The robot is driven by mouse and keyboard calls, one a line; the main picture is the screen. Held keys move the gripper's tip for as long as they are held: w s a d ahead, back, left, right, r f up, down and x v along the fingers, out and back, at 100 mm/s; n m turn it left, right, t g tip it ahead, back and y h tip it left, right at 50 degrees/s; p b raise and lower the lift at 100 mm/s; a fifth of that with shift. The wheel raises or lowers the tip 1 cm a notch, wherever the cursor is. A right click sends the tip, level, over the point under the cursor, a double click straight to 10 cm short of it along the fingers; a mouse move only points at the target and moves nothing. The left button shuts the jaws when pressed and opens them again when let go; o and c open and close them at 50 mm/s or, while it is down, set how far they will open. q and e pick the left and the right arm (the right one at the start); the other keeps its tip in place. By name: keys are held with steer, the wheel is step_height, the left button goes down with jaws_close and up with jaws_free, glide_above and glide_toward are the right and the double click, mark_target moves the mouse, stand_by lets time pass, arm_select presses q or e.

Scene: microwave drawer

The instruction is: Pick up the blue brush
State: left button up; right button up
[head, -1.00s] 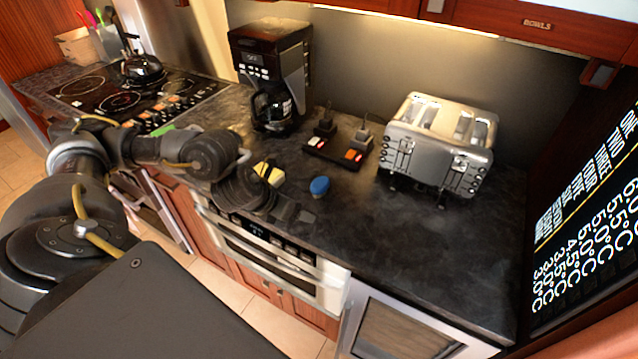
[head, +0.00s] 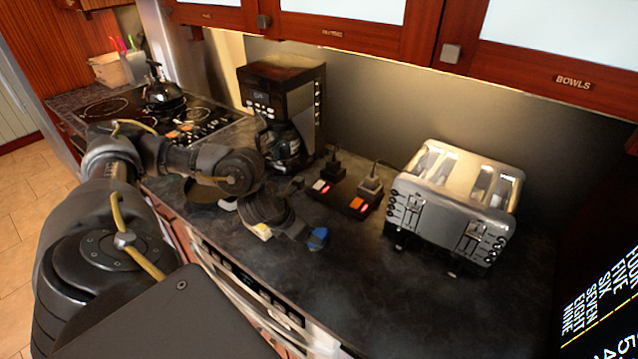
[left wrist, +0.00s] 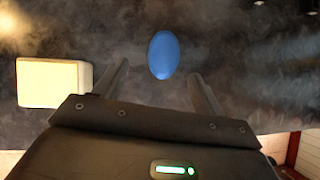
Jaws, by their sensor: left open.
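The blue brush (head: 317,238) lies on the dark countertop in front of the power strip. Only its blue oval top shows in the left wrist view (left wrist: 163,55); its underside is hidden. My left gripper (head: 303,230) is low over the counter beside the brush, reaching in from the left. I cannot tell the exact height of the fingers above the counter. My right gripper is not in view.
A pale yellow block (left wrist: 50,82) lies left of the gripper. Behind the brush are a power strip (head: 340,199) with plugs and a coffee maker (head: 285,105). A silver toaster (head: 455,205) stands to the right. The counter (head: 370,290) in front of the toaster is clear.

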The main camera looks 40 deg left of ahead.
mark_target(322, 232)
arm_select(q)
steer(key=shift+w+f, duration=0.4)
steer(key=shift+f, duration=0.2)
steer(key=shift+w+f, duration=0.25)
steer(key=shift+f, duration=0.05)
steer(key=shift+w+f, duration=0.1)
steer(key=shift+w, duration=0.05)
steer(key=shift+w+d+f, duration=0.1)
steer(key=shift+d+f, duration=0.05)
steer(key=p+x, duration=0.1)
steer(key=x, duration=0.3)
steer(key=shift+w+d+f, duration=0.15)
steer(key=shift+w+f, duration=0.05)
steer(key=shift+f, duration=0.05)
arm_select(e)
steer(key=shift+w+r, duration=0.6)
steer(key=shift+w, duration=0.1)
arm_select(q)
steer(key=shift+s, duration=0.1)
